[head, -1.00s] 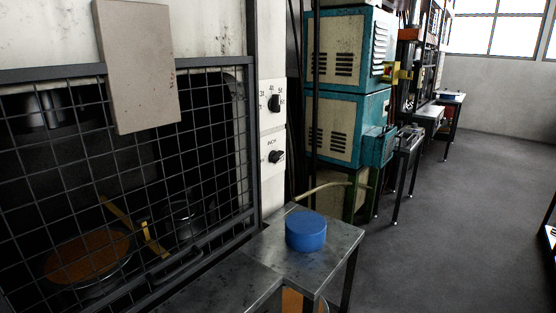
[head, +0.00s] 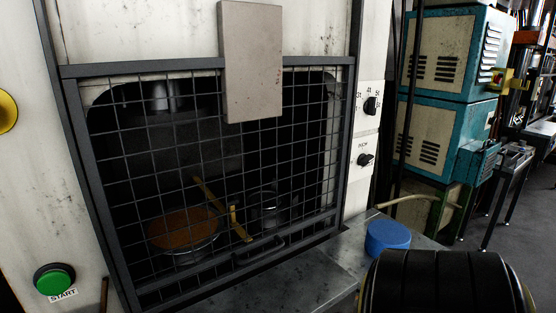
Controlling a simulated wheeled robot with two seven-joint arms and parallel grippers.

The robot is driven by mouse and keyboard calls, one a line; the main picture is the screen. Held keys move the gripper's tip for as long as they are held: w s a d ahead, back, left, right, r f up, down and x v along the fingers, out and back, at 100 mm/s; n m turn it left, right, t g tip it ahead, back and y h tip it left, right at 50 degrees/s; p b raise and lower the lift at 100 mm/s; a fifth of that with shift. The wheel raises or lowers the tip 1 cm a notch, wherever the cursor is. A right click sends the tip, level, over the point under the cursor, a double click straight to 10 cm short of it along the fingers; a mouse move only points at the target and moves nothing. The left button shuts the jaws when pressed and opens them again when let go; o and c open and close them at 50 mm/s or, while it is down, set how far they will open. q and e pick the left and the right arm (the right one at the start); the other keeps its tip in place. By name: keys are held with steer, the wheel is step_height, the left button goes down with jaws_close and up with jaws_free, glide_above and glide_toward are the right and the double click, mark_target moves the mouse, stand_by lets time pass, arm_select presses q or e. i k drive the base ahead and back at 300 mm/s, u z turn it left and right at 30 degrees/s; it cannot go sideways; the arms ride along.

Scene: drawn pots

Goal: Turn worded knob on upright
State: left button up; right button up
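Two black knobs sit on a white panel on the upright to the right of the mesh-covered opening. The upper knob (head: 370,105) has numbers around it. The lower knob (head: 365,160) has a small printed word above it, too small to read surely. Its pointer seems to lie roughly sideways. Neither gripper shows in the head view. A large black ribbed part (head: 440,284), likely of my own right arm, fills the bottom right corner, below and to the right of the knobs.
A dark mesh guard (head: 210,150) covers an opening with a pan (head: 185,232) of brown contents and a metal pot (head: 268,208). A blue round box (head: 387,238) stands on the metal table (head: 340,255). A green START button (head: 54,280) is at lower left.

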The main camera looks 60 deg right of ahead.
mark_target(363, 159)
steer(key=u, duration=0.65)
steer(key=k, duration=1.4)
steer(key=z, duration=1.85)
steer(key=i, duration=0.35)
steer(key=u, duration=0.15)
